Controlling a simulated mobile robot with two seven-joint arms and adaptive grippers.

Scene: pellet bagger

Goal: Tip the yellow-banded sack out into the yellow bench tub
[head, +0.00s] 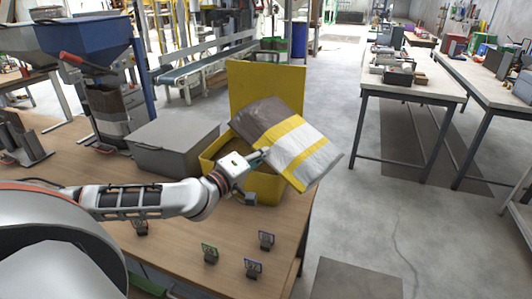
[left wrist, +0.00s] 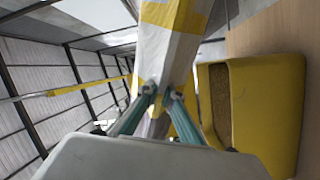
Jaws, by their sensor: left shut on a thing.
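The yellow-banded sack (head: 292,144) is brown, white and yellow. It is held tilted above the right side of the yellow bench tub (head: 263,187), its brown end toward the upper left over the tub. My left gripper (head: 262,155) is shut on the sack at its near side. In the left wrist view the fingers (left wrist: 158,95) pinch the sack (left wrist: 168,50). The tub (left wrist: 272,110) lies beside it there, with brown contents showing inside. In the head view the sack hides part of the tub's opening. My right gripper is not in view.
A grey lidded box (head: 172,142) stands left of the tub. A raised yellow panel (head: 265,88) rises behind the tub. Several small card stands (head: 210,254) are at the bench's front. A blue hopper (head: 85,42) stands at the back left. Bare floor lies right of the bench.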

